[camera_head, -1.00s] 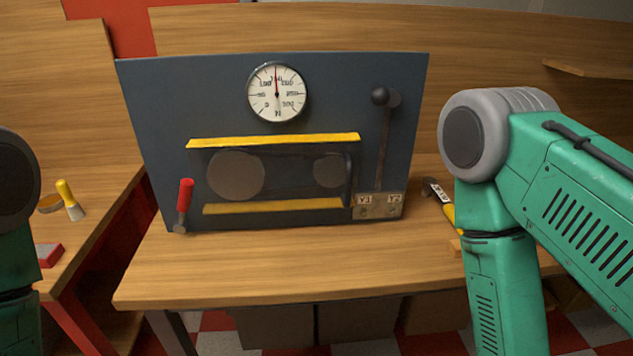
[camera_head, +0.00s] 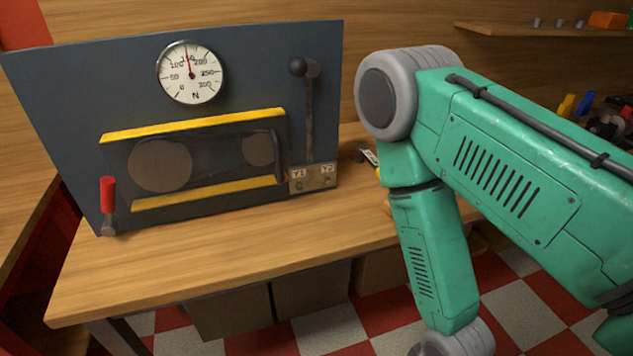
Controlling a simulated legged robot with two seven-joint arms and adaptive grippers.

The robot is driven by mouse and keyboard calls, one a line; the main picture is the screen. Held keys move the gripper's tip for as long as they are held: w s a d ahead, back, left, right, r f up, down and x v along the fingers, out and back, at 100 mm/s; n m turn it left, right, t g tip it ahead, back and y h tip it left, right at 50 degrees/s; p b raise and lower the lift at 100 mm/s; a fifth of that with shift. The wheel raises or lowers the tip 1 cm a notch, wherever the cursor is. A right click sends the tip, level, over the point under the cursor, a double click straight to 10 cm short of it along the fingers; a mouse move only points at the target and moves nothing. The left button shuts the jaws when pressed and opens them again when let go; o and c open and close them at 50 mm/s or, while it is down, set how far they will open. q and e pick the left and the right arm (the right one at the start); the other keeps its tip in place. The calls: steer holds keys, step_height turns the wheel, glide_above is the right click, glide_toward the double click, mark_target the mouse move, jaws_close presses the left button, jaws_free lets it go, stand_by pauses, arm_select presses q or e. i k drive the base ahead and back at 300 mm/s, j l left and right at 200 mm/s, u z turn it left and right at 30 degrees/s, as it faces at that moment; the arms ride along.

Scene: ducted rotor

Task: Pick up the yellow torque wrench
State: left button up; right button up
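A small dark and white end of a tool (camera_head: 370,156) shows on the bench just right of the grey panel. The rest is hidden behind my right arm. It is the same tool whose yellow handle showed in the earlier frame; whether it is the torque wrench I cannot tell for sure. My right arm stands in front of it, bent, with its lower link hanging down past the bench edge. Neither of my grippers is in view.
The wooden bench (camera_head: 235,239) carries a dark panel (camera_head: 70,105) with a round gauge (camera_head: 190,73), a lever (camera_head: 309,110) and a red-handled lever (camera_head: 108,200). A shelf (camera_head: 540,29) and several yellow, blue and dark items (camera_head: 590,110) are at right. The bench front is clear.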

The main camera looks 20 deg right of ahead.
mark_target(361, 152)
steer(key=l+u, duration=0.1)
steer(key=l, duration=0.8)
steer(key=l+u, duration=0.15)
steer(key=l, duration=0.75)
steer(key=k, duration=0.05)
